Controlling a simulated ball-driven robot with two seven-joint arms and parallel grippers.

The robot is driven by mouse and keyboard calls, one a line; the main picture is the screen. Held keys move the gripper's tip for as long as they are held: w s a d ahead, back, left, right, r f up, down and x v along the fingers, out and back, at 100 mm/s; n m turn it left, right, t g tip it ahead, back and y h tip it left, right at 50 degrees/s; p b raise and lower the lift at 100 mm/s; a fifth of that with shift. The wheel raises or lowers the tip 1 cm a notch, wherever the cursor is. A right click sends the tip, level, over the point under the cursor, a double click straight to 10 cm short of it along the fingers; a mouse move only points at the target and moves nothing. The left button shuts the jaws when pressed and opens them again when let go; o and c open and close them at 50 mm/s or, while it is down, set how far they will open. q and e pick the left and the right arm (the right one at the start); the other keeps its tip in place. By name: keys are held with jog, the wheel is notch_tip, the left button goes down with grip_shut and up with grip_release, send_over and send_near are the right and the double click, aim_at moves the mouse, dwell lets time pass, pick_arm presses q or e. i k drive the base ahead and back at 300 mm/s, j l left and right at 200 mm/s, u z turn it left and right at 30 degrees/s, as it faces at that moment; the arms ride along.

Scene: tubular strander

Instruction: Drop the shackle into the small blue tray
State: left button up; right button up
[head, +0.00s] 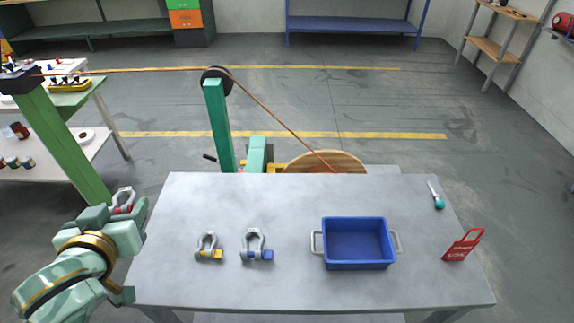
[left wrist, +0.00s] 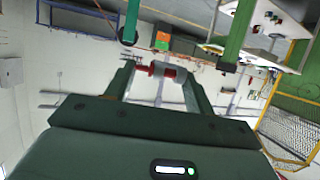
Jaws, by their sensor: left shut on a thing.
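My left gripper (head: 122,210) is at the left edge of the table, shut on a grey shackle with a red pin (head: 123,200). In the left wrist view the shackle (left wrist: 160,70) sits between the two fingers of the gripper (left wrist: 160,82), its red pin end showing at the left finger. The small blue tray (head: 358,245) stands on the right half of the table, with grey handles at both sides, and looks empty. The held shackle is far to the left of the tray. My right gripper is not in view.
On the grey table (head: 300,290) lie a shackle with a yellow pin (head: 208,247) and one with a blue pin (head: 256,246). A red tag (head: 463,246) and a teal-handled tool (head: 437,198) lie at the right. A green post (head: 219,125) and wooden reel (head: 325,161) stand behind.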

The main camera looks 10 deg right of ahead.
aim_at(349, 244)
jog(key=l+z, duration=0.1)
jog(key=z, duration=0.8)
jog(key=l+u, duration=0.7)
jog(key=l, duration=0.2)
jog(key=l+u, duration=0.4)
